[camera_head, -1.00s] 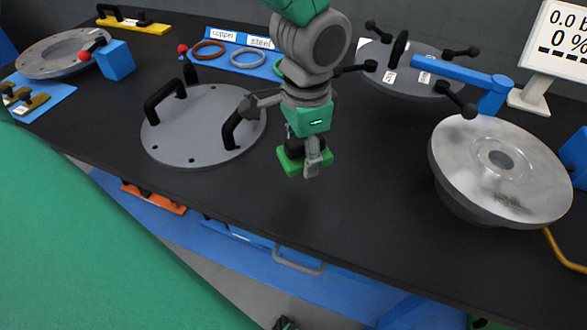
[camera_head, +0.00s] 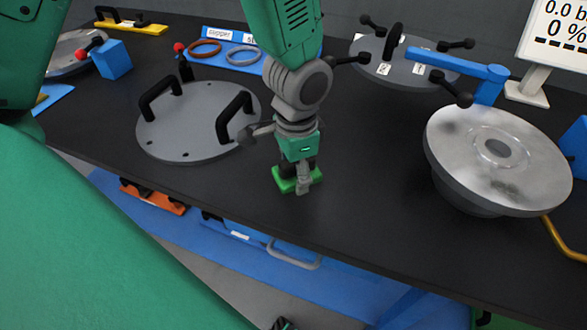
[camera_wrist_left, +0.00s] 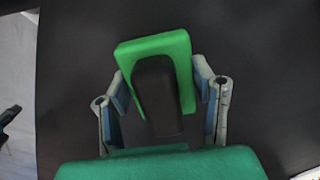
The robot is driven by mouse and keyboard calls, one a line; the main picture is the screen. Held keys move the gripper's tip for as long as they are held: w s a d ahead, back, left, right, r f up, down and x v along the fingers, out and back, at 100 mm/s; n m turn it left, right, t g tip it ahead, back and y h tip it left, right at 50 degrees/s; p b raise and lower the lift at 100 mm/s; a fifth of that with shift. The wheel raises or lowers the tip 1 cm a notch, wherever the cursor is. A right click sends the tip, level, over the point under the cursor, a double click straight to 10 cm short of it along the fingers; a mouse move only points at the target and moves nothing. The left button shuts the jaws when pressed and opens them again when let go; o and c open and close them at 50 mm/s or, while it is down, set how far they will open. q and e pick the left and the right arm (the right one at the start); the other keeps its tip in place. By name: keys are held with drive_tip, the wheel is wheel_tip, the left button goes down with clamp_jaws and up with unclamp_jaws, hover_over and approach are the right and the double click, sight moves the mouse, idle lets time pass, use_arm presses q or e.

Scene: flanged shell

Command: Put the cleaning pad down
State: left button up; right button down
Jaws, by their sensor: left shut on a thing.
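The cleaning pad (camera_head: 298,180) is a green block with a black handle. It is under my left gripper (camera_head: 304,182), near the front middle of the black table. In the left wrist view the green pad (camera_wrist_left: 188,72) and its black handle (camera_wrist_left: 157,95) lie between the two fingers of my left gripper (camera_wrist_left: 160,100). The left gripper is shut on the handle. I cannot tell for sure whether the pad touches the tabletop. My right gripper does not show.
A grey disc with two black handles (camera_head: 195,125) lies left of the gripper. A silvery flanged shell (camera_head: 490,160) stands at the right. Blue tray with rings (camera_head: 262,66) and a lid with levers (camera_head: 400,72) are behind. Black table (camera_head: 370,200) is bare between gripper and shell.

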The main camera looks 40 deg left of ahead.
use_arm(q)
drive_tip(key=shift+s+d+f, duration=0.15)
drive_tip(key=shift+d+f, duration=0.15)
drive_tip(key=o, duration=1.4)
drive_tip(key=shift+o, duration=0.7)
drive_tip(key=shift+a+f, duration=0.1)
drive_tip(key=shift+f, duration=0.05)
drive_tip(key=shift+a, duration=0.1)
drive_tip(key=shift+w+r, duration=0.2)
drive_tip(key=shift+r, duration=0.3)
wheel_tip(320, 180, up, 12)
drive_tip(key=p, duration=0.3)
